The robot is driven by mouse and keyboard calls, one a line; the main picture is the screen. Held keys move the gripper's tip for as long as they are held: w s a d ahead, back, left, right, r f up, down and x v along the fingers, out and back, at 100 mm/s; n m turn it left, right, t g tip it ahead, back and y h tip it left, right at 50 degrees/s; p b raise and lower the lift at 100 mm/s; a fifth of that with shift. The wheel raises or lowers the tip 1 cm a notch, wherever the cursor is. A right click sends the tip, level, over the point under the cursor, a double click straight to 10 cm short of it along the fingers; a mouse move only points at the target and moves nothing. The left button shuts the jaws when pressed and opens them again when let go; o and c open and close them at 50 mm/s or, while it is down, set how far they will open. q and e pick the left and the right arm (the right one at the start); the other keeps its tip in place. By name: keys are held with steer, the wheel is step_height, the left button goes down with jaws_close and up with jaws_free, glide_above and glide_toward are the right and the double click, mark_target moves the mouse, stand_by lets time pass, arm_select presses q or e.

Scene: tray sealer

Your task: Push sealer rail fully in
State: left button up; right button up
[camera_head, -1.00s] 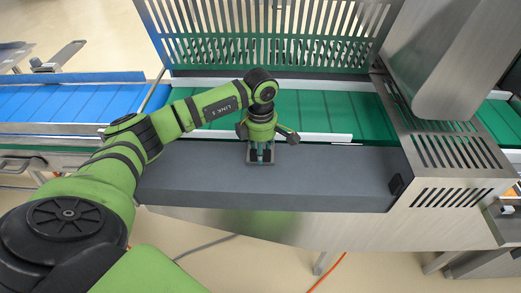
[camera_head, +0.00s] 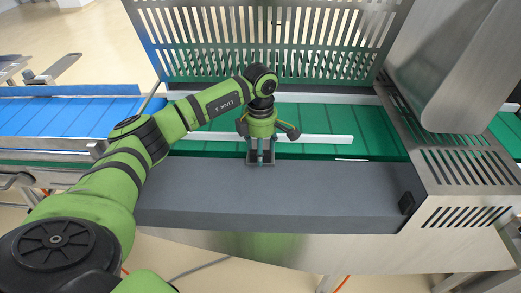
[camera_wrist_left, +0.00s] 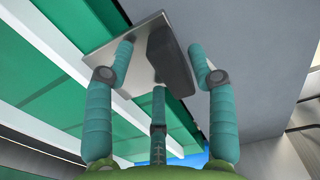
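The near white rail (camera_head: 315,139) lies over the green belt, apart from the grey front panel. It crosses the left wrist view as a white bar (camera_wrist_left: 58,50). My left gripper (camera_head: 260,158) is behind the grey panel's far edge, on the near side of the rail. In the left wrist view, its teal fingers (camera_wrist_left: 160,52) are spread around a dark knob (camera_wrist_left: 167,50) on a metal plate (camera_wrist_left: 150,25). A third finger lies below the knob. I cannot tell whether any finger touches it. My right gripper is out of view.
The grey panel (camera_head: 290,205) runs along the front. A slotted raised cover (camera_head: 270,45) stands behind the green belt (camera_head: 385,125). A far white rail (camera_head: 330,98) lies at its base. A steel housing (camera_head: 460,180) stands right; a blue conveyor (camera_head: 60,120) lies left.

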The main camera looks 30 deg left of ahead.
arm_select(q)
steer(key=shift+s, duration=0.1)
step_height(320, 180, up, 12)
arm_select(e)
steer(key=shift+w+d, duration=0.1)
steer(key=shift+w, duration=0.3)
arm_select(q)
steer(key=shift+f, duration=0.1)
stand_by(0.5)
